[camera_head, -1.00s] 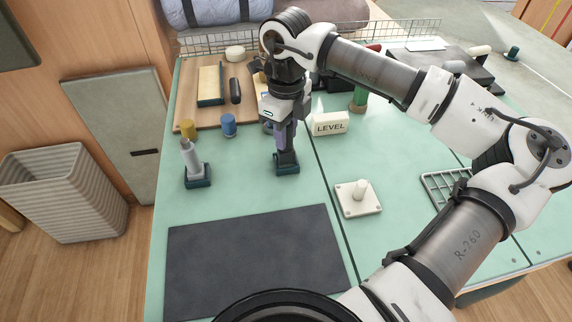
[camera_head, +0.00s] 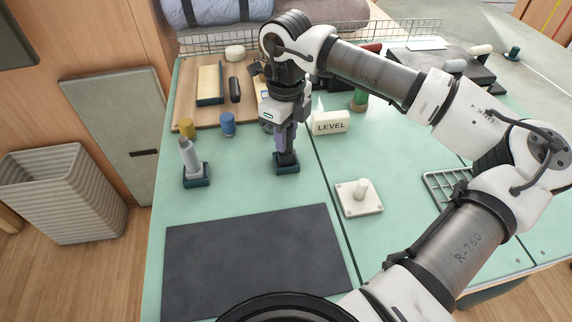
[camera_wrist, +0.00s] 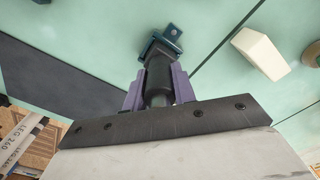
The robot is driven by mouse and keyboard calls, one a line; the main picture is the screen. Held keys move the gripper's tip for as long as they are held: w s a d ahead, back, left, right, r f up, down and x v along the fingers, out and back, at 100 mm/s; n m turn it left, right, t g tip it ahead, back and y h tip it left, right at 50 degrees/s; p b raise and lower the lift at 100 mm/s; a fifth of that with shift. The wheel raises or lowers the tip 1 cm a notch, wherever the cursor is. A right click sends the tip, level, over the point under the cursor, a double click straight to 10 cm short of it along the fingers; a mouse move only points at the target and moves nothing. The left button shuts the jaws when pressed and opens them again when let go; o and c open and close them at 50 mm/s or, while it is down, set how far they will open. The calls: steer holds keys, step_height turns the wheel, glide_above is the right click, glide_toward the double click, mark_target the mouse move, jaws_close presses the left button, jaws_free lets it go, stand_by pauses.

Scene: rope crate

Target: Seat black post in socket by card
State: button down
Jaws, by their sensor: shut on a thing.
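My gripper (camera_head: 286,139) is shut on the black post (camera_head: 286,158), which stands roughly upright under it. In the wrist view the two purple fingers (camera_wrist: 159,92) close on both sides of the black post (camera_wrist: 159,76). The post's lower end meets the dark teal socket (camera_head: 287,170), which also shows in the wrist view (camera_wrist: 172,34). How deep the post sits in it is hidden. The white card marked LEVEL (camera_head: 330,123) stands just right of and behind the socket; its white form shows in the wrist view (camera_wrist: 258,52).
A grey post in another teal socket (camera_head: 196,182) stands to the left. A blue cylinder (camera_head: 228,124) and a yellow one (camera_head: 187,129) stand behind it. A white base with a peg (camera_head: 358,206) is front right. A dark mat (camera_head: 255,262) lies clear in front.

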steer(key=shift+f+b, duration=0.9)
stand_by(0.6)
steer(key=c, duration=1.1)
jaws_free()
steer(key=shift+o, duration=0.2)
steer(key=shift+r, duration=0.15)
step_height(320, 180, up, 14)
steer(key=shift+f, duration=0.2)
